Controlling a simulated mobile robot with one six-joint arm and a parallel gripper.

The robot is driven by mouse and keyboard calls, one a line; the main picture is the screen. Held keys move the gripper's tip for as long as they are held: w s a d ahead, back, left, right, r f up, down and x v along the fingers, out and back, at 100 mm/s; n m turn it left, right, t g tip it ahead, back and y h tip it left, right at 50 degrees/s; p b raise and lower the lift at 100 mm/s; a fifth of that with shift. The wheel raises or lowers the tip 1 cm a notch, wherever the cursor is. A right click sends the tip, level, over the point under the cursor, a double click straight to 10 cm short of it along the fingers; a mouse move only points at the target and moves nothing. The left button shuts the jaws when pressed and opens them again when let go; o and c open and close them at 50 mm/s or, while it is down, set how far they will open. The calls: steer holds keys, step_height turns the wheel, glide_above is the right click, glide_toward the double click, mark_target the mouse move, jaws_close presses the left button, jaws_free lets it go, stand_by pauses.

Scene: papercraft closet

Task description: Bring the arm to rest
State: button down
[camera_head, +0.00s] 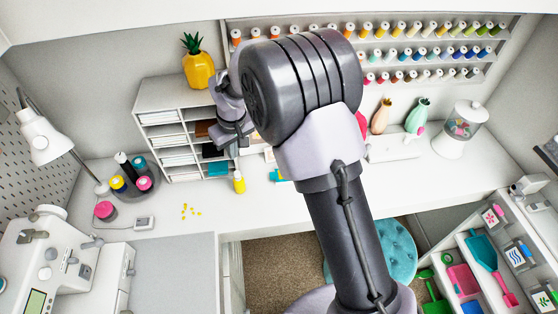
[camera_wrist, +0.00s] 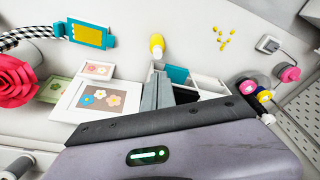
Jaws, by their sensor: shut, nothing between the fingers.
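My arm rises in front of the desk in the head view and bends left at a large dark elbow. My gripper (camera_head: 232,143) hangs at its end before the small white shelf unit, above the desk. In the wrist view my gripper (camera_wrist: 160,88) has its grey fingers together, shut and empty. The wrist housing hides the lower part of that view.
The white shelf unit (camera_head: 152,98) stands close behind my gripper, with a yellow pineapple (camera_head: 198,68) on top. A lamp (camera_head: 42,138) and sewing machine (camera_head: 50,250) are at left. A jar (camera_head: 462,125) and vases are at right.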

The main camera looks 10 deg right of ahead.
steer(key=s+d+r+m+t+b, duration=0.1)
steer(key=s+d+r+m+b, duration=0.1)
steer(key=s+d+r+b, duration=0.3)
steer(key=s+d+r+m+t+b, duration=0.1)
steer(key=s+d+m+b, duration=0.2)
steer(key=s+b, duration=0.4)
steer(key=s+d+f+m+b, duration=0.1)
steer(key=s+f+b, duration=0.1)
steer(key=s, duration=0.4)
steer(key=s+d+f+m+t+b, duration=0.1)
steer(key=s+d+f+m+b, duration=0.1)
steer(key=s, duration=0.4)
steer(key=s+d+f+m+y+b, duration=0.1)
steer(key=s+f+m+b, duration=0.1)
steer(key=s+b, duration=0.2)
steer(key=s, duration=0.3)
steer(key=shift+d+f+t, duration=0.15)
steer(key=shift+f+t, duration=0.05)
steer(key=shift+t, duration=0.2)
steer(key=shift+r, duration=0.1)
